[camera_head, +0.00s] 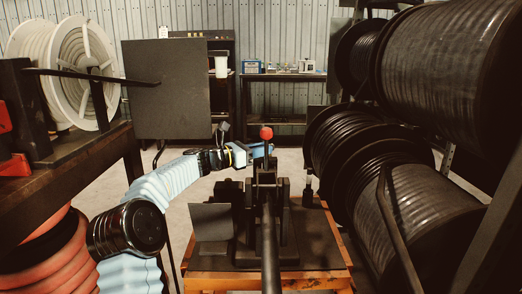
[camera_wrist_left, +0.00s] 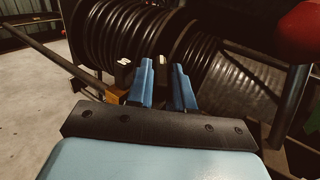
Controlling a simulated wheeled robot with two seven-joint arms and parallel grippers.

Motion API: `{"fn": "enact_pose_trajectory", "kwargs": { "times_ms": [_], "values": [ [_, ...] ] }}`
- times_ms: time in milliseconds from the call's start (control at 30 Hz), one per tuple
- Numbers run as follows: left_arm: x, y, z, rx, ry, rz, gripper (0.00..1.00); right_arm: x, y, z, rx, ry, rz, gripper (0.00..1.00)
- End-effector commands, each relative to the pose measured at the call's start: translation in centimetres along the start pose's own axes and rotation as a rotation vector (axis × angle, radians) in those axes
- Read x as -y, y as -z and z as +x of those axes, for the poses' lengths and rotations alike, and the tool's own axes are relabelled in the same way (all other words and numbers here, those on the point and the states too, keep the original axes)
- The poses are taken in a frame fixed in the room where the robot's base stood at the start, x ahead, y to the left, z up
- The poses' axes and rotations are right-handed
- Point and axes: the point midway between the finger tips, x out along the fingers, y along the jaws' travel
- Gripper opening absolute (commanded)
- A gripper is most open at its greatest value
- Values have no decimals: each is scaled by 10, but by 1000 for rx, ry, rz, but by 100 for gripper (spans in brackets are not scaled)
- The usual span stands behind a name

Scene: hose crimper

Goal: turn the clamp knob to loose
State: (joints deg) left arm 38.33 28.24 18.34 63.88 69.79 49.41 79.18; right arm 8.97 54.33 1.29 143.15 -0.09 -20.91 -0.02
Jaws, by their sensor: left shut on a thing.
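The crimper (camera_head: 240,225) stands on an orange-edged stand, with a long dark bar running toward me. My left gripper (camera_head: 260,150) reaches in from the left, at the upper part of the crimper just below a red ball (camera_head: 266,133). In the left wrist view its two blue fingers (camera_wrist_left: 163,70) stand a small gap apart, around a small dark knob-like part (camera_wrist_left: 161,72). I take this to be the clamp knob; the fingers hide most of it, and its turn cannot be read. The red ball also shows in the left wrist view (camera_wrist_left: 312,32), at upper right. My right gripper is out of view.
Large black hose reels (camera_head: 380,150) fill the right side, close to the crimper. A bench (camera_head: 95,145) with a white reel (camera_head: 75,65) stands on the left. A dark panel (camera_head: 165,90) and shelves stand behind. Open floor lies behind the stand.

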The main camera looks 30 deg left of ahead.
Motion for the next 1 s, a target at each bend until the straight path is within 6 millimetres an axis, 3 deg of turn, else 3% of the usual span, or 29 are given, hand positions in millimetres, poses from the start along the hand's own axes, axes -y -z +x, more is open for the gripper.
{"fn": "enact_pose_trajectory", "kwargs": {
  "times_ms": [167,500,933,967,1000],
  "values": [
    [2,5,1,1,-53,4,0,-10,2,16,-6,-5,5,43],
    [8,5,2,3,-353,3,0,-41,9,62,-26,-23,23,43],
    [7,0,1,0,-417,0,0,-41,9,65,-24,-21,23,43],
    [6,0,1,0,-417,0,23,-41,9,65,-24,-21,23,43],
    [7,0,1,0,-416,0,29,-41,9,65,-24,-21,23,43]
  ]
}}
